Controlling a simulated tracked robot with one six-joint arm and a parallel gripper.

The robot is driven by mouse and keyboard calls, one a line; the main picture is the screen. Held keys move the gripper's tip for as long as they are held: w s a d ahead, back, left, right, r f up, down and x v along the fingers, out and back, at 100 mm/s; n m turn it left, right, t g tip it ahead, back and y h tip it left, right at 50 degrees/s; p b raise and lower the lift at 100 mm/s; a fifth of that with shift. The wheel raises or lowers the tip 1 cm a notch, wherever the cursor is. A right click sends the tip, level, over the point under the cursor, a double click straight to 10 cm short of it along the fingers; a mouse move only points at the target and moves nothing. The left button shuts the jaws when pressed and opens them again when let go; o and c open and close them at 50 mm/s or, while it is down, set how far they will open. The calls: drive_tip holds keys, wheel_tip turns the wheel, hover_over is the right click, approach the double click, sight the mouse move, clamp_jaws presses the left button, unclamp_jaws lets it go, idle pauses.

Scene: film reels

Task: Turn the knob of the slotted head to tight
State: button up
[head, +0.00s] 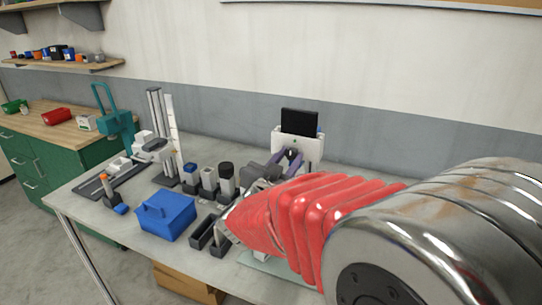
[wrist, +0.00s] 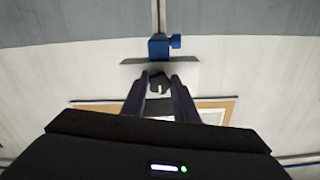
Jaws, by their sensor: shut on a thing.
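My gripper (wrist: 159,82) is shut on a small dark knob (wrist: 158,86) in the wrist view, with one finger on each side. A short pale line shows on the knob's face. In the head view my gripper (head: 290,155) is at the front of a white upright unit (head: 312,146) with a dark panel (head: 299,122) on top. I take this unit to be the slotted head. The knob is mostly hidden there by the fingers. I cannot read any tight mark.
A blue block with a side knob (wrist: 158,47) sits beyond the fingertips in the wrist view. Left of my arm on the bench (head: 88,208) stand a blue box (head: 166,217), dark trays and several grey holders. A teal stand (head: 112,115) is farther left.

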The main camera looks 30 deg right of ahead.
drive_tip(key=shift+f, duration=0.3)
drive_tip(key=o, duration=1.1)
drive_tip(key=shift+r, duration=0.2)
drive_tip(key=shift+c, duration=0.2)
drive_tip(key=v, duration=1.3)
drive_tip(key=shift+s+a, duration=0.25)
drive_tip(key=shift+a, duration=0.05)
